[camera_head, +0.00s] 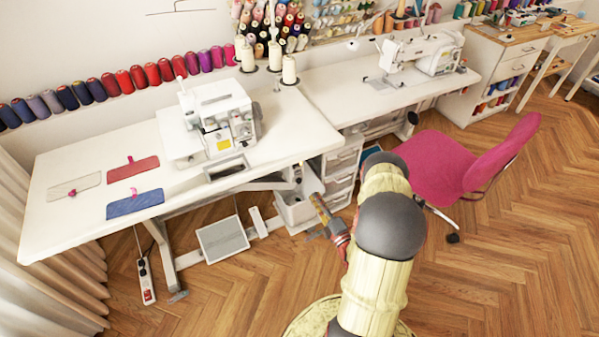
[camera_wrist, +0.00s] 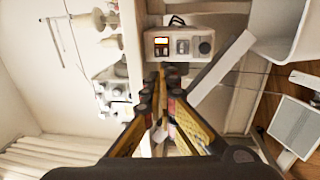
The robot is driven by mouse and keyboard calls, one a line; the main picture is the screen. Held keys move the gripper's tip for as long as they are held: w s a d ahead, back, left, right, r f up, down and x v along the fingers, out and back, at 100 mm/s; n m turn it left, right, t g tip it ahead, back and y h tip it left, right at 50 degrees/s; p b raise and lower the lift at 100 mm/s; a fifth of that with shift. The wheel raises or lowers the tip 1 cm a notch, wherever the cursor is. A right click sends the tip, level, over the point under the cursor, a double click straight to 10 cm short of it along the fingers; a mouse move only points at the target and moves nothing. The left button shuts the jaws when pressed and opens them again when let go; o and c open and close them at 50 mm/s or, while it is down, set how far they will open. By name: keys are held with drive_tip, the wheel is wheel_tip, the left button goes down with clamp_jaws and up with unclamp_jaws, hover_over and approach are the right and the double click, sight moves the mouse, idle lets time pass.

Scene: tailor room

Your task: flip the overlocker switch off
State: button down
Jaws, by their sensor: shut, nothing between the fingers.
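The white overlocker (camera_head: 218,112) stands on the left table, and part of it shows in the wrist view (camera_wrist: 113,88). In the wrist view, a light control box (camera_wrist: 178,33) sits at the table's underside. On its face are a small dark-red switch (camera_wrist: 162,46), a grey panel and a round dark knob. Which way the switch is tipped is too small to tell. My gripper (camera_wrist: 160,78) is shut and empty, its fingertips just below the box in the picture. I cannot tell whether they touch it. In the head view, my gripper (camera_head: 317,200) is by the table's front right edge.
The white table (camera_head: 85,215) bears red, blue and white fabric pieces. Below it are a drawer unit (camera_head: 342,170) and a foot pedal (camera_head: 222,239). A pink chair (camera_head: 440,160) stands right of my arm. A power strip (camera_head: 146,280) lies on the floor at left.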

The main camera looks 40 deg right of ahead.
sight(297, 166)
drive_tip(key=shift+w, duration=0.15)
drive_tip(key=b+x, duration=0.4)
drive_tip(key=x, duration=0.9)
drive_tip(key=shift+w+d, duration=0.15)
drive_tip(key=shift+w, duration=0.1)
drive_tip(key=shift+w+d+r+g+p, duration=0.1)
drive_tip(key=shift+w+r+g+p, duration=0.25)
drive_tip(key=shift+p, duration=0.2)
drive_tip(key=shift+w+r+g+p, duration=0.1)
drive_tip(key=shift+r+g+p, duration=0.3)
drive_tip(key=shift+g+p, duration=0.45)
drive_tip(key=shift+f+y, duration=0.3)
drive_tip(key=shift+f, duration=0.05)
